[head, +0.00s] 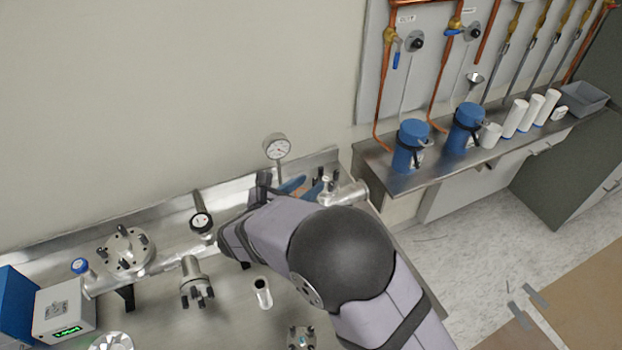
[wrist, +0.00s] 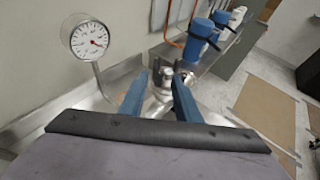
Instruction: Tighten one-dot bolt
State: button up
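My gripper (head: 303,187) is at the back right of the steel bench, mostly hidden behind my arm in the head view. In the wrist view its two blue fingers (wrist: 161,76) stand apart, with a gap between the tips. A metal flange fitting (head: 345,190) with dark bolts (head: 325,178) lies just beyond the fingertips. It also shows in the wrist view (wrist: 163,100), between and beyond the fingers. Dot marks on the bolts are too small to make out, so I cannot tell which is the one-dot bolt. Contact with a bolt cannot be told.
A pressure gauge (head: 277,147) stands on a stem close left of my gripper. A bolted round flange (head: 127,250), a smaller flanged pipe (head: 194,280) and an open metal cup (head: 263,292) stand on the bench. A side shelf (head: 400,182) holds blue flasks (head: 411,146).

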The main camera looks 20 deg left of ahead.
aim_at(315, 182)
jog(key=shift+p+x, duration=0.3)
jog(key=shift+x, duration=0.9)
jog(key=shift+c, duration=0.6)
grip_shut()
jog(key=shift+m+h, duration=0.3)
jog(key=shift+h, duration=0.1)
jog(key=shift+a+f+m+g+h+b, duration=0.15)
jog(key=shift+m+g+h+b, duration=0.1)
jog(key=shift+m+h, duration=0.45)
jog(key=shift+a+r+m+g+h+b, duration=0.1)
jog(key=shift+m+g+h, duration=0.15)
jog(key=shift+m+h, duration=0.4)
jog(key=shift+w+a+f+m+g+h+b, duration=0.1)
jog(key=shift+m+g+h+b, duration=0.2)
jog(key=shift+m+h, duration=0.25)
jog(key=shift+w+a+m+g+h+b, duration=0.15)
jog(key=shift+m+g+h, duration=0.15)
jog(key=shift+m+h, duration=0.15)
jog(key=shift+s+d+m+g+h, duration=0.1)
jog(key=shift+m+g+h, duration=0.35)
jog(key=shift+h, duration=0.2)
